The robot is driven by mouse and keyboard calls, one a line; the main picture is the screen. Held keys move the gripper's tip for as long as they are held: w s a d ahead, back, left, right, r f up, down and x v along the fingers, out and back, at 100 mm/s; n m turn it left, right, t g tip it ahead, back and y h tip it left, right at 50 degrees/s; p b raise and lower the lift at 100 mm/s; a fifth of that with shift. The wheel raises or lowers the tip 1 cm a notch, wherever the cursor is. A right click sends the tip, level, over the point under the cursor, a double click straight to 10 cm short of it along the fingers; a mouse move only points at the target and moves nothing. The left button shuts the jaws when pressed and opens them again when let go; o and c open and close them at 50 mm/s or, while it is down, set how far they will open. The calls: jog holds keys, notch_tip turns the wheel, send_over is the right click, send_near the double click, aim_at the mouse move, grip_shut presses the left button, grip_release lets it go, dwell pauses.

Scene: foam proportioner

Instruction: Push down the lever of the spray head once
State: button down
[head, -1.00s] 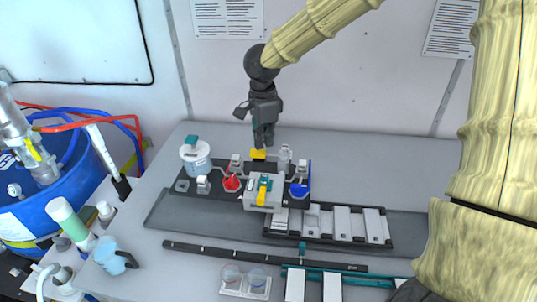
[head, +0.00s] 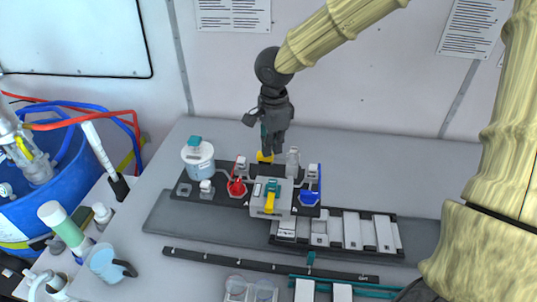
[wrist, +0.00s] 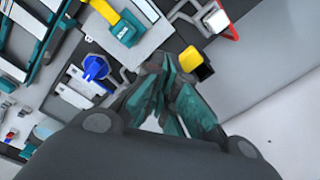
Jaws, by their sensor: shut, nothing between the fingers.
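My gripper (head: 271,149) is shut and empty, pointing down at the back of the black rack. In the wrist view its teal-padded fingers (wrist: 172,62) are together. A yellow block (head: 264,158), which could be the spray head's lever, lies just below the fingertips; in the wrist view it (wrist: 198,64) is just beyond them. I cannot tell whether they touch. A grey box (head: 257,207) with a yellow lever (head: 270,197) stands in front; this lever (wrist: 105,16) also shows in the wrist view. Which of the two yellow parts belongs to the spray head is unclear.
A red part (head: 237,187) and a blue part (head: 311,189) stand on either side of the box, close to the gripper. A white pot (head: 198,158) is at the left. A blue drum (head: 50,190) stands beyond the table's left edge. The table behind the gripper is clear.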

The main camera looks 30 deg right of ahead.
jog(key=shift+g, duration=0.3)
jog(key=w+f, duration=0.1)
jog(key=w, duration=0.1)
jog(key=w+f, duration=0.1)
jog(key=w, duration=0.1)
jog(key=w+f, duration=0.1)
jog(key=w, duration=0.1)
jog(key=shift+w, duration=0.35)
jog(key=shift+s, duration=0.25)
jog(key=s+r, duration=0.1)
jog(key=s, duration=0.4)
jog(key=w+f, duration=0.1)
jog(key=w, duration=0.1)
jog(key=w+f, duration=0.2)
jog(key=shift+w+f+b, duration=0.15)
jog(key=shift+w+b, duration=0.1)
jog(key=shift+b, duration=0.1)
jog(key=shift+s+d, duration=0.1)
jog(key=shift+s, duration=1.55)
jog(key=shift+w+f, duration=0.4)
jog(key=shift+w, duration=0.45)
jog(key=shift+s+r, duration=0.2)
jog(key=shift+r, duration=0.1)
jog(key=shift+w+r+p, duration=0.15)
jog(key=shift+r+p, duration=0.4)
jog(key=shift+p, duration=0.2)
notch_tip(320, 180, up, 4)
jog(key=p, duration=0.4)
jog(key=shift+r, duration=1.3)
